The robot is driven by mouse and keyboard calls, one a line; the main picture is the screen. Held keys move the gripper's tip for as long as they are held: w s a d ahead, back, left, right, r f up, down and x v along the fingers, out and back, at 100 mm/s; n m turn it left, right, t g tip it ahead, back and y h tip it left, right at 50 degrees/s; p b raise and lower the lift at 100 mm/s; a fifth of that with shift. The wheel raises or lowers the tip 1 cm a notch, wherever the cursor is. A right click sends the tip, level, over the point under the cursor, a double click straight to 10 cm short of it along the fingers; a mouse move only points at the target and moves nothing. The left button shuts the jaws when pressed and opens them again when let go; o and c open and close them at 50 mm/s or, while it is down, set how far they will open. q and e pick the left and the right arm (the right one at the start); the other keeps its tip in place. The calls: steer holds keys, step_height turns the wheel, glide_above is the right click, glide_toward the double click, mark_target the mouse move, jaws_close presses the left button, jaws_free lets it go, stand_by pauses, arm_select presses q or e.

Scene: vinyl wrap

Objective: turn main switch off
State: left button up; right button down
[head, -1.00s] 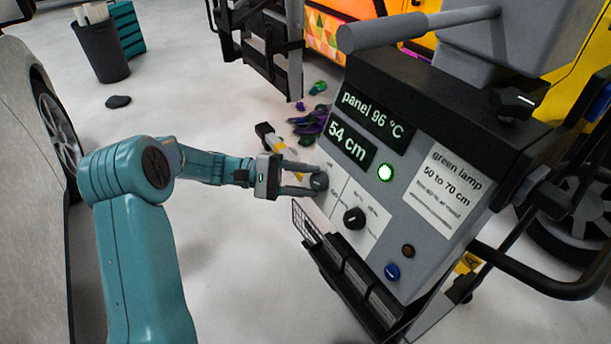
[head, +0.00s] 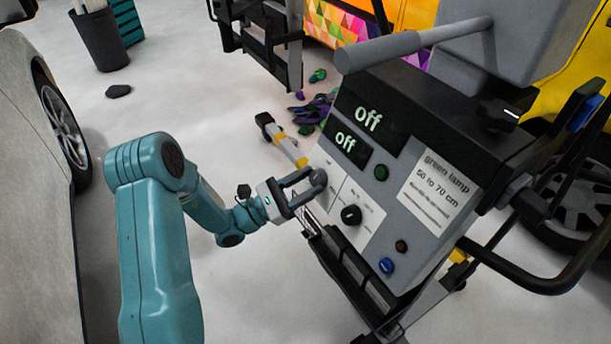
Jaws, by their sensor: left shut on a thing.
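The grey control panel (head: 405,238) stands tilted at the right in the head view. Its two displays (head: 367,118) both read "off", and its round green lamp (head: 381,173) is dark. The main switch (head: 319,177) is a grey knob at the panel's left edge. My left gripper (head: 311,187) is shut on this knob, its fingers on either side and partly covering it. A black knob (head: 351,215), a blue button (head: 386,266) and a dark brown button (head: 401,246) sit lower on the panel. My right gripper is not in view.
A pale car (head: 28,200) stands along the left edge. Behind my gripper, a yellow-and-white tool (head: 288,146) and purple and green scraps (head: 316,110) lie on the floor. A black bar (head: 545,284) juts out at the lower right.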

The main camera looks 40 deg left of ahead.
arm_select(q)
steer(key=shift+s+d+n+t+y+p, duration=0.1)
steer(key=shift+n+t+y+p, duration=0.4)
steer(key=shift+n+y, duration=0.6)
steer(key=shift+s+d+n+t+y+p, duration=0.1)
steer(key=shift+n+t+y+p, duration=0.45)
steer(key=shift+n, duration=0.85)
steer(key=shift+y, duration=0.45)
steer(key=o, duration=1.1)
steer(key=shift+c, duration=0.2)
steer(key=b+v, duration=0.1)
steer(key=v, duration=1.5)
steer(key=shift+f, duration=0.25)
steer(key=shift+d, duration=0.1)
